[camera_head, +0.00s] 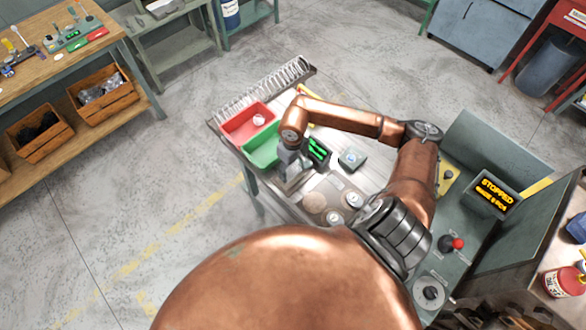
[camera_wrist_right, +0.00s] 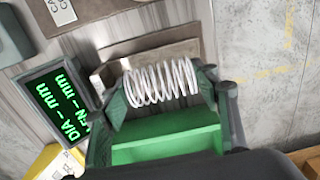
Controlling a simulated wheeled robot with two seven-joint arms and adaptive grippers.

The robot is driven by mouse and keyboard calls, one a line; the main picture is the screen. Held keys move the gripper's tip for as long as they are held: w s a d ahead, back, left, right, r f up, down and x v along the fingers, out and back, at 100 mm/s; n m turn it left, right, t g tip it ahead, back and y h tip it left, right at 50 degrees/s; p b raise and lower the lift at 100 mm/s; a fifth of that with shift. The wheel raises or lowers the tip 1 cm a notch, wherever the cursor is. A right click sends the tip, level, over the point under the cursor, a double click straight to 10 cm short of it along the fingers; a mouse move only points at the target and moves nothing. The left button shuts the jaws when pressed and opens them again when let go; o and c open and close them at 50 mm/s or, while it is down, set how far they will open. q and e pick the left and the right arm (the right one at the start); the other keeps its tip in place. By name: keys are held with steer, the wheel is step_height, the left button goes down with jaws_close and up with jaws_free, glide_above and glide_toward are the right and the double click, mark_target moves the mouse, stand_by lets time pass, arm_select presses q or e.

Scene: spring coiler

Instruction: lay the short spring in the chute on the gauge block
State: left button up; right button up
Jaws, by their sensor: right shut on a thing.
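A pale wire spring (camera_wrist_right: 160,82) lies crosswise between the fingers of my right gripper (camera_wrist_right: 162,92) in the right wrist view. The gripper is shut on it, with a finger at each end. In the head view my right gripper (camera_head: 288,176) points down over the bench, just in front of the green bin, and hides the spring. The gauge display (camera_head: 317,151) stands beside it; in the wrist view the display (camera_wrist_right: 55,103) reads DIA and LEN with dashes. A metal block beside the display is partly covered by the gripper, and its chute cannot be made out. My left gripper is not in view.
A coiler sign (camera_head: 492,194) reads STOPPED. Round parts sit on the bench nearby.

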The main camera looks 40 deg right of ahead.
steer(key=o, duration=1.2)
step_height(320, 180, up, 12)
step_height(320, 180, down, 12)
steer(key=shift+r, duration=0.1)
steer(key=shift+r+p, duration=0.35)
steer(key=shift+p, duration=0.2)
steer(key=shift+r+p, duration=0.85)
steer(key=shift+r, duration=0.05)
steer(key=shift+f, duration=0.1)
